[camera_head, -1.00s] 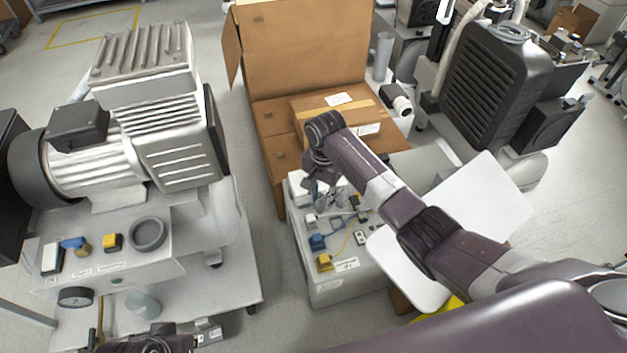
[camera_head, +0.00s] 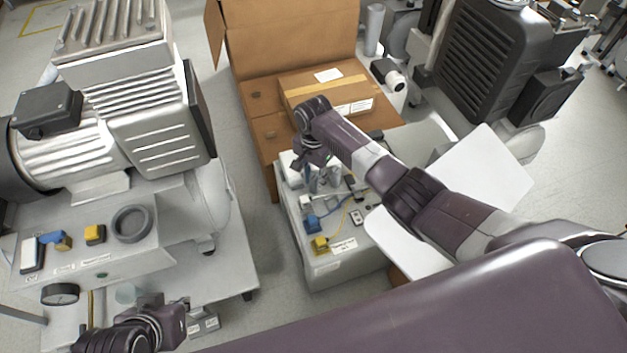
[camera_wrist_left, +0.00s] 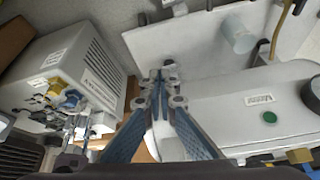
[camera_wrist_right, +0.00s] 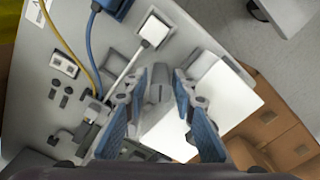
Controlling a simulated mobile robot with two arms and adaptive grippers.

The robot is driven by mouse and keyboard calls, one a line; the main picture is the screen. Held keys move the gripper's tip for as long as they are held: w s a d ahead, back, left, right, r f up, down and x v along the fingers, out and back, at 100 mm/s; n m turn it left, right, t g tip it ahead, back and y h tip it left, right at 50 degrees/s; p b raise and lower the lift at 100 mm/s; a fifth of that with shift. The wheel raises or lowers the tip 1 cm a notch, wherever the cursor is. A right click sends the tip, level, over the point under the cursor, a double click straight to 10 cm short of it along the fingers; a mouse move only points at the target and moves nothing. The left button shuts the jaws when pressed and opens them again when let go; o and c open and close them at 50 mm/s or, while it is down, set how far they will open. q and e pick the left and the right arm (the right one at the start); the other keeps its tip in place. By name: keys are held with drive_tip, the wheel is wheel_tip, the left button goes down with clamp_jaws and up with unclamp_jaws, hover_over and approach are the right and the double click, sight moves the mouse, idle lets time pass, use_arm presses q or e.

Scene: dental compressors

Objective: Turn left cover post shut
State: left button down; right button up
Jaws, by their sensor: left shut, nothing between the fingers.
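The grey control box (camera_head: 330,268) stands in the middle of the head view, with small grey posts (camera_head: 334,176) on top beside my right gripper (camera_head: 316,172). I cannot tell for sure which one is the left cover post. In the right wrist view my right gripper (camera_wrist_right: 157,78) is open. A grey post (camera_wrist_right: 158,94) beside a white block (camera_wrist_right: 212,98) shows between its fingers; contact is unclear. My left gripper is low at the left in the head view, its fingers hard to make out there. In the left wrist view its fingertips (camera_wrist_left: 160,78) meet, with nothing between them.
A large compressor (camera_head: 150,110) on a wheeled cart stands at the left. An open cardboard box (camera_head: 290,40) is behind the control box. A white panel (camera_head: 480,175) lies to the right under my right arm. Floor is free between cart and control box.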

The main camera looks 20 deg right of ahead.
drive_tip(key=shift+c, duration=0.5)
clamp_jaws()
drive_tip(key=shift+r+n+p, duration=0.1)
drive_tip(key=shift+n+p, duration=0.3)
drive_tip(key=shift+p, duration=0.05)
use_arm(q)
drive_tip(key=s+a+r+g+p, duration=0.1)
drive_tip(key=s+r+g+p, duration=0.1)
drive_tip(key=s, duration=0.2)
use_arm(e)
drive_tip(key=n, duration=0.2)
drive_tip(key=shift+n, duration=0.4)
drive_tip(key=n+p, duration=0.1)
drive_tip(key=n, duration=0.3)
use_arm(q)
drive_tip(key=p+x, duration=0.1)
drive_tip(key=x, duration=0.8)
drive_tip(key=shift+s+f, duration=0.25)
drive_tip(key=shift+s, duration=0.1)
use_arm(e)
drive_tip(key=shift+n, duration=1.6)
use_arm(q)
drive_tip(key=shift+f, duration=0.1)
use_arm(e)
drive_tip(key=shift+d, duration=0.1)
